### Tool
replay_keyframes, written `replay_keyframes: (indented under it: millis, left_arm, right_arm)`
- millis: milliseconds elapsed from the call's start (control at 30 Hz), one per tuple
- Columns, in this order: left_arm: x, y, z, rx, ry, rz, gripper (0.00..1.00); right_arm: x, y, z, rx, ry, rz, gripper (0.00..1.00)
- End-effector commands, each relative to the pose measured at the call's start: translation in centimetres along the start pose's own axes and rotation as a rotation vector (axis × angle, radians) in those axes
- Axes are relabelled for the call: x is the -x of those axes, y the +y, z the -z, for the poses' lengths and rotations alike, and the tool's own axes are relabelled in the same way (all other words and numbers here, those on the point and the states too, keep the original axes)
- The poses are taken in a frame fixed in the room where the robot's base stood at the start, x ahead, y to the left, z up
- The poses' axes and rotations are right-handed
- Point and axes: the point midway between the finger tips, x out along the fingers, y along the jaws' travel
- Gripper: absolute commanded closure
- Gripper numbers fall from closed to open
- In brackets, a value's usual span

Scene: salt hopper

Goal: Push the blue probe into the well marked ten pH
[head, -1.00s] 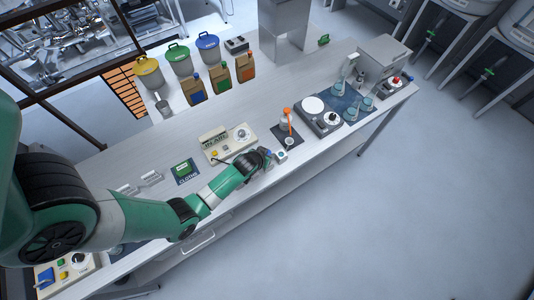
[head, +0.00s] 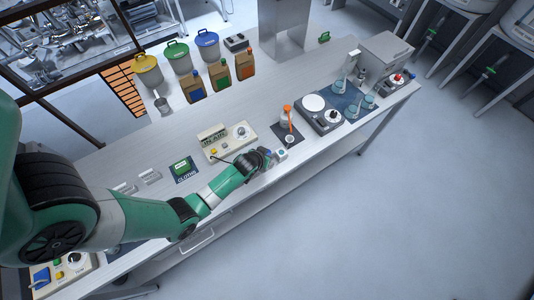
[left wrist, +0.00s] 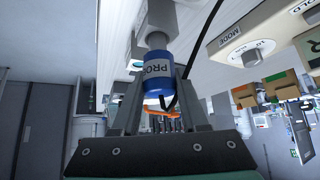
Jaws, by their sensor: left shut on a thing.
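A grey shaft (left wrist: 155,41) runs from the probe towards a pale block (left wrist: 161,14). In the head view a small white well block (head: 281,154) lies just right of the gripper. I cannot tell whether the probe tip is in a well. The ten pH mark is not readable. My right gripper is not in view.
A beige meter box (head: 228,142) with a dial stands behind the gripper. A dark mat with an orange-topped bottle (head: 286,116) lies beyond the well block. A hotplate (head: 320,113) and glassware stand farther right.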

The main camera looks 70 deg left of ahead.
Motion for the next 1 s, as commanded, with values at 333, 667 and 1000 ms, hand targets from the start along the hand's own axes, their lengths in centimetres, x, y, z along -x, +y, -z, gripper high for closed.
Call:
replay_keyframes:
  millis: [333,667,1000]
  left_arm:
    - [-0.6,0.0,-0.5,0.000,0.001,0.000,1.00]
    - [-1.1,0.0,-0.9,0.000,0.001,0.000,1.00]
    - [-1.6,0.0,-1.4,0.000,0.001,0.000,1.00]
  right_arm:
    - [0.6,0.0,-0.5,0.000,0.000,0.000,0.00]
    - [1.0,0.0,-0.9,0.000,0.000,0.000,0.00]
    - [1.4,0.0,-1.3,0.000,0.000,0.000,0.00]
